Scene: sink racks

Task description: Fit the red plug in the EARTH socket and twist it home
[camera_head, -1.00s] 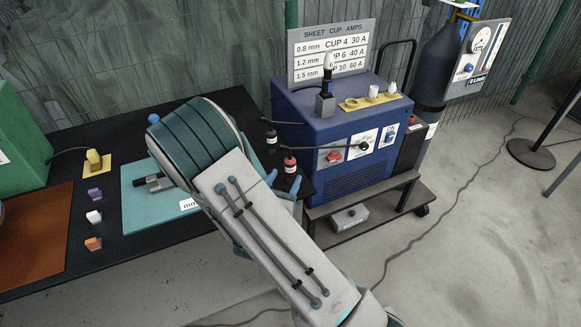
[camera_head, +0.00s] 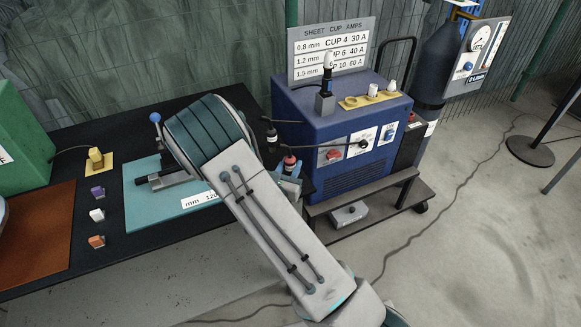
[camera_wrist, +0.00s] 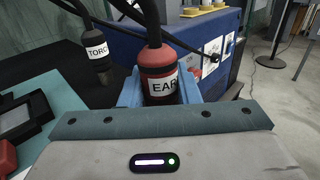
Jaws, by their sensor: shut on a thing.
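The red plug (camera_head: 290,161), with a black top and cable, is beside the left side of the blue machine. In the wrist view the red plug (camera_wrist: 157,60) stands upright, its white label partly reading "EAR". My gripper (camera_head: 287,173) has its blue fingers on both sides of the plug; in the wrist view my gripper (camera_wrist: 160,92) is shut on it. The plug's lower end is hidden behind my gripper. A black plug (camera_head: 271,136) hangs to its left, labelled "TORC…" in the wrist view (camera_wrist: 97,52). I cannot make out the EARTH socket in either view.
The blue machine (camera_head: 325,178) stands on a dark cart (camera_head: 385,205), close right of my gripper. Its front has a red switch and a dial. The dark bench (camera_head: 130,232) with a teal mat (camera_head: 150,219) lies left. A gas cylinder stands behind right.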

